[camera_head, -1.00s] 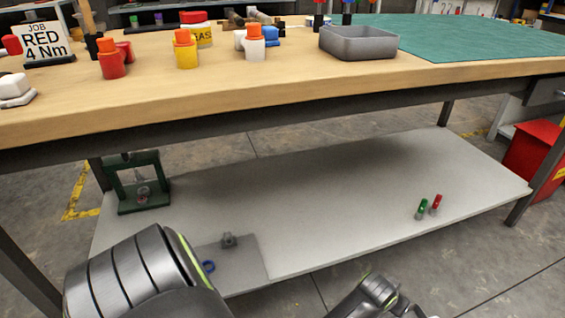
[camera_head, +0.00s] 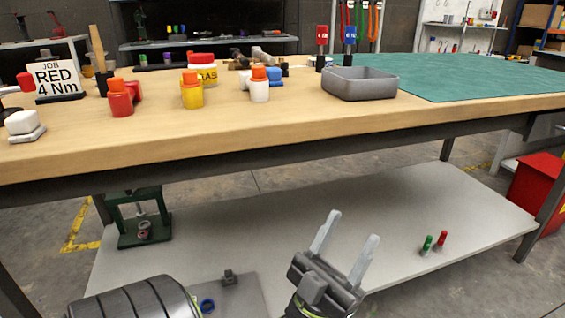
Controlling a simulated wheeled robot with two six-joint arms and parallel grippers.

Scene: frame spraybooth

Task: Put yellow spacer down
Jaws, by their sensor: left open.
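My left gripper (camera_head: 348,228) is in front of the workbench (camera_head: 250,128), below its top. Its two pale fingers point up and are spread apart, with nothing between them. I cannot pick out a yellow spacer for certain. A yellow bottle-like piece with an orange top (camera_head: 192,95) stands upright on the bench, well apart from the gripper. My right gripper is not in view.
On the bench stand a red piece (camera_head: 121,103), a white piece (camera_head: 260,90), a JOB RED sign (camera_head: 57,77), a grey tray (camera_head: 360,92) and a green mat (camera_head: 470,78). The lower shelf (camera_head: 340,205) holds a green press (camera_head: 143,225) and small red and green items.

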